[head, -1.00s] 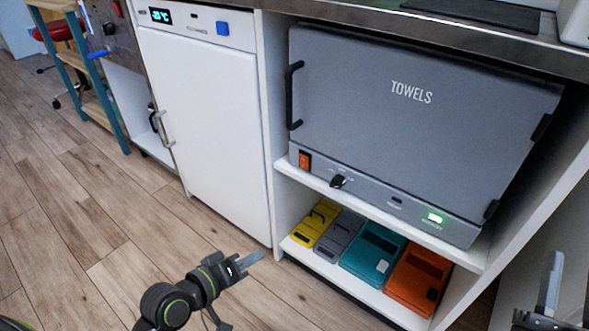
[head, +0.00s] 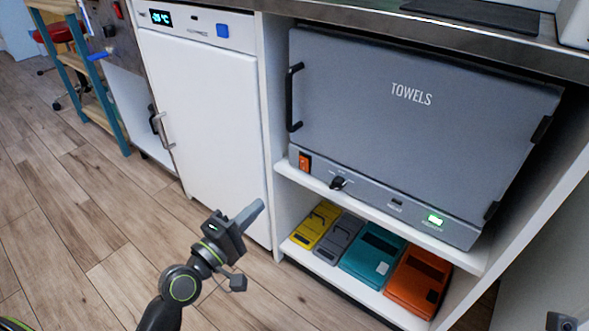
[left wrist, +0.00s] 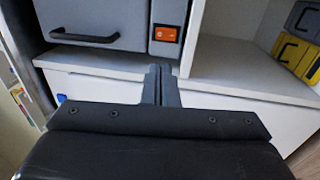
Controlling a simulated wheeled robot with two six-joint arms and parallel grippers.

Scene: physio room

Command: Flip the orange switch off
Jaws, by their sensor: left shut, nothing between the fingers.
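The orange switch (head: 305,162) is on the lower left of the front panel of a grey towel cabinet (head: 420,110). In the left wrist view the orange switch (left wrist: 165,33) shows just beyond the fingertips, on a grey panel beside the cabinet's black handle. My left gripper (head: 258,207) is shut and empty, in front of the white fridge door, below and left of the switch and apart from it. Its closed fingers also show in the left wrist view (left wrist: 160,72). My right gripper is barely in view, with only a small part of the arm at the bottom right corner.
A black knob (head: 338,182) and a lit green indicator (head: 434,219) share the cabinet's panel. The lower shelf holds yellow, grey, teal and orange cases (head: 418,282). A white fridge (head: 205,110) stands to the left. The floor in front is clear.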

